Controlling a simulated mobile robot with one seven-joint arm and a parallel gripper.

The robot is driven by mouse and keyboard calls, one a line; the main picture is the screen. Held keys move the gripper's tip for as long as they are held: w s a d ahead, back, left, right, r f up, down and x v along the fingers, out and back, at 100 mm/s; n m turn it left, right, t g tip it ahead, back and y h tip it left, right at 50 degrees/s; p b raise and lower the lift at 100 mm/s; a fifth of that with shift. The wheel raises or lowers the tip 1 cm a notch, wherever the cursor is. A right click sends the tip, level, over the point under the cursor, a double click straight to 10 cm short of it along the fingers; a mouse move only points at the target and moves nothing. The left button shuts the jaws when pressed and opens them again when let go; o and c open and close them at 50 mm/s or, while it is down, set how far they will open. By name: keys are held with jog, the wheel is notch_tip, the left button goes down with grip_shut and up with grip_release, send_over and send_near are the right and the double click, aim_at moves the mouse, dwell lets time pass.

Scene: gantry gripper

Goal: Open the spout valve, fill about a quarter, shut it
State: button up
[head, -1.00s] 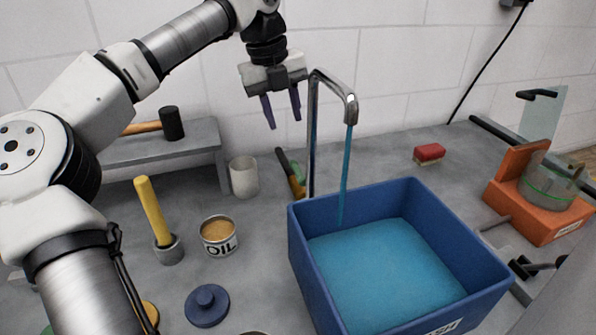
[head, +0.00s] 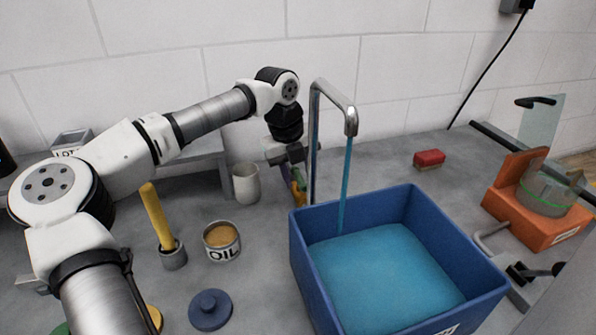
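The metal spout (head: 330,92) stands behind the blue bin and bends over it. A thin blue stream (head: 346,180) runs from its mouth down into the bin (head: 297,255). Blue liquid (head: 375,275) covers the bin's whole floor, its surface below the rim.
An open oil can (head: 221,240), a yellow-handled tool (head: 157,215) in a grey holder and a blue lidded knob (head: 210,309) stand left of the bin. A light cup (head: 246,184) is close to my gripper. A red block (head: 429,159) and an orange device (head: 535,215) are right.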

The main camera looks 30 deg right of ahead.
grip_shut()
dwell(0.5)
jog(key=m+p, duration=0.1)
jog(key=m, duration=0.3)
jog(key=shift+w+d+m+g, duration=0.1)
jog(key=shift+m+g, duration=0.3)
jog(key=m+y+p, duration=0.1)
jog(key=m, duration=0.3)
jog(key=shift+r+m+g+p, duration=0.1)
jog(key=shift+m+g+p, duration=0.2)
jog(key=shift+p, duration=0.05)
jog(key=m+y+p, duration=0.1)
jog(key=m, duration=0.3)
jog(key=shift+w+d+m, duration=0.1)
jog(key=shift+m, duration=0.2)
jog(key=shift+m+y+p, duration=0.3)
jog(key=shift+m+p, duration=0.2)
jog(key=shift+m, duration=1.4)
